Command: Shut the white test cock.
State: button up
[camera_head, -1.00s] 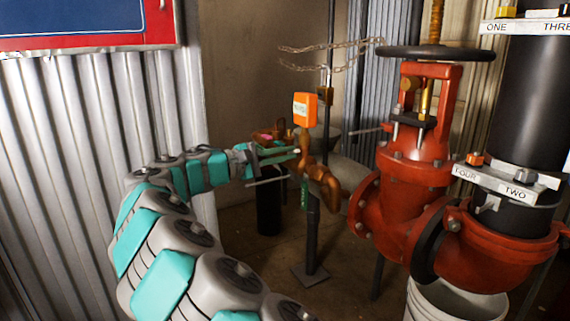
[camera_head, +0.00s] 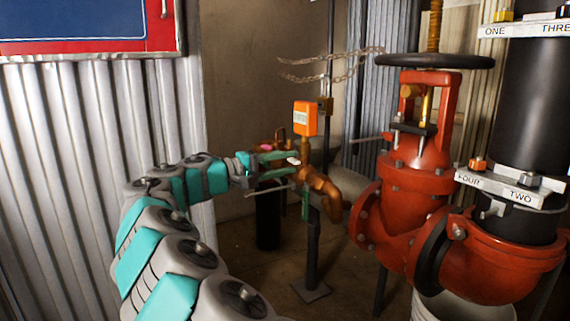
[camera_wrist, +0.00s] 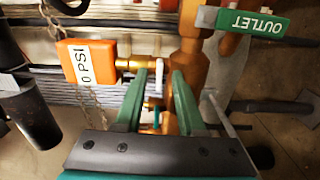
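The white test cock handle (camera_wrist: 158,80) is a small white lever on the brass pipework, seen between my fingers in the wrist view. It shows as a small white spot at the fingertips in the head view (camera_head: 293,161). My gripper (camera_wrist: 161,76) has two green fingers, apart, one on each side of the white lever. I cannot tell whether either finger touches it. In the head view my gripper (camera_head: 294,164) reaches the brass pipe from the left. Brass pipe (camera_wrist: 192,70) stands just behind the right finger.
An orange gauge reading 0 PSI (camera_wrist: 87,62) sits left of the fingers. A grey lever (camera_wrist: 222,110) lies close beside the right finger. A red valve (camera_head: 415,190) stands right of the brass pipe (camera_head: 322,185).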

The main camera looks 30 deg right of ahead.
jog(key=shift+s+a+p, duration=0.1)
jog(key=shift+a+p, duration=0.4)
jog(key=shift+a, duration=2)
